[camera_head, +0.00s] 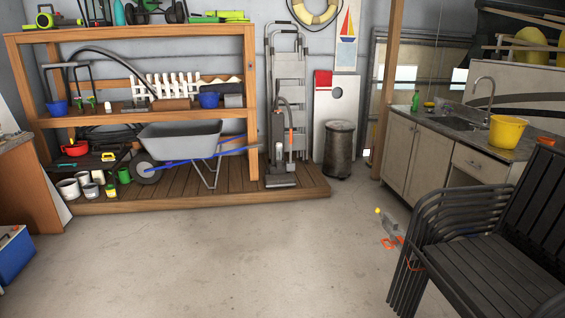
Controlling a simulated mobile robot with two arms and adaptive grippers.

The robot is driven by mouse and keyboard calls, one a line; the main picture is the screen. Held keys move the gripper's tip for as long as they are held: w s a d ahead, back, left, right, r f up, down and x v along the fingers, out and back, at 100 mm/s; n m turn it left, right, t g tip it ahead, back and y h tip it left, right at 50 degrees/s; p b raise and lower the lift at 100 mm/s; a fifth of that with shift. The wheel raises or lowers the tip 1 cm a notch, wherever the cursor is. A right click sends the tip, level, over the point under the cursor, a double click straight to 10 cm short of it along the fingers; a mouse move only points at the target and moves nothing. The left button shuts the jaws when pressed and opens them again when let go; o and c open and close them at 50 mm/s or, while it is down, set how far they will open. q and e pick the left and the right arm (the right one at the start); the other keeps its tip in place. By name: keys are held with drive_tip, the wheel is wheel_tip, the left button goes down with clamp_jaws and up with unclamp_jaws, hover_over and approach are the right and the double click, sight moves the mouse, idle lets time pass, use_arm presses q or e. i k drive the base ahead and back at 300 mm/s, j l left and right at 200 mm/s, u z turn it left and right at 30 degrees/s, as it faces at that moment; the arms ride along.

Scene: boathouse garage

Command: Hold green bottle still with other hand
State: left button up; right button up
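A small green bottle (415,101) stands upright on the counter (462,134) at the right, left of the sink (450,122) and near the counter's left end. It is far from the camera and nothing touches it. Neither of my grippers shows in the head view.
A yellow bucket (507,131) stands on the counter right of the tap. Stacked dark chairs (485,235) fill the right foreground, before the cabinets. Small objects (390,228) lie on the floor beside them. A wheelbarrow (182,141) stands on the wooden shelf platform. The middle floor is clear.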

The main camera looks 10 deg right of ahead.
sight(414, 104)
drive_tip(key=i, duration=2.1)
drive_tip(key=i+z, duration=0.25)
drive_tip(key=i, duration=0.25)
drive_tip(key=i+z, duration=0.25)
drive_tip(key=i, duration=0.3)
drive_tip(key=i+j+z, duration=0.25)
drive_tip(key=i, duration=0.25)
drive_tip(key=i+j+z, duration=0.25)
drive_tip(key=i, duration=0.25)
drive_tip(key=i+l+z, duration=0.1)
drive_tip(key=i+l, duration=0.2)
drive_tip(key=i, duration=0.15)
drive_tip(key=i+l+z, duration=0.15)
drive_tip(key=i, duration=0.3)
drive_tip(key=i+l+z, duration=0.1)
drive_tip(key=i+l, duration=0.25)
drive_tip(key=i, duration=0.15)
drive_tip(key=i+l, duration=0.3)
drive_tip(key=l, duration=0.2)
